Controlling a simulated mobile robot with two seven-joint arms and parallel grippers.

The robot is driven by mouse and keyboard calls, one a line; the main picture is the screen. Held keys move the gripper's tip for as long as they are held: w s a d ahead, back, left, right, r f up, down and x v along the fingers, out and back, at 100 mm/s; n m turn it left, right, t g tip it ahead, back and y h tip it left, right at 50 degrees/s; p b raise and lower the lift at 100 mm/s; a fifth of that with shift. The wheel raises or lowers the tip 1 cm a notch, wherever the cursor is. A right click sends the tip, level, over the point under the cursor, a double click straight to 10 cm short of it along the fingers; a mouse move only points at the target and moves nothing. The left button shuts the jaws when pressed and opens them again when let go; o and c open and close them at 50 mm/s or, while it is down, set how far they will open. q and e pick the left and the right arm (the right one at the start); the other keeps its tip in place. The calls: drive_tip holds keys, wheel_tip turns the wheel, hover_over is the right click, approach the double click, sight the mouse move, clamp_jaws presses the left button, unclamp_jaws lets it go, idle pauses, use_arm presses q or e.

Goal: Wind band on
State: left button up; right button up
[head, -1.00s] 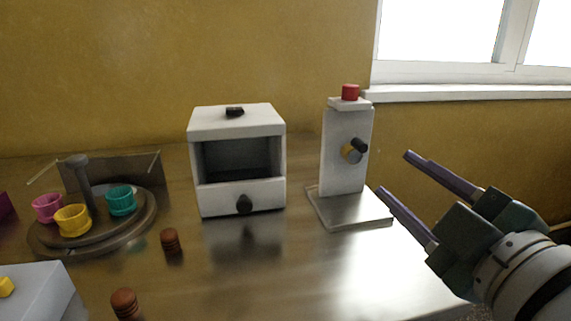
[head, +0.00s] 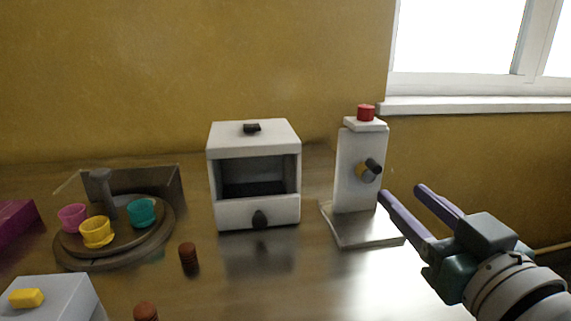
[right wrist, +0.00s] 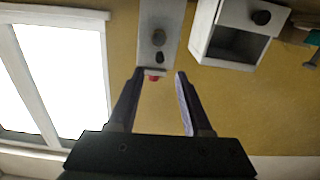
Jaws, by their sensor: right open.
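A white upright stand (head: 357,178) on a metal base plate (head: 362,228) stands at the right of the table. My right gripper (head: 403,190) is open and empty, just right of the stand and apart from the knob. In the right wrist view its fingers (right wrist: 160,72) are spread. My left gripper is out of view. I cannot make out a band for certain.
A white open-fronted box (head: 257,210) with a dark knob stands mid-table. A round turntable (head: 115,248) with pink, yellow and teal cups is at left. Brown ridged cylinders (head: 189,258) stand in front. A grey block (head: 60,300) with a yellow button is front left.

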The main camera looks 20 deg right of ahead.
sight(378, 171)
drive_tip(key=x, duration=0.8)
drive_tip(key=shift+c, duration=0.2)
clamp_jaws()
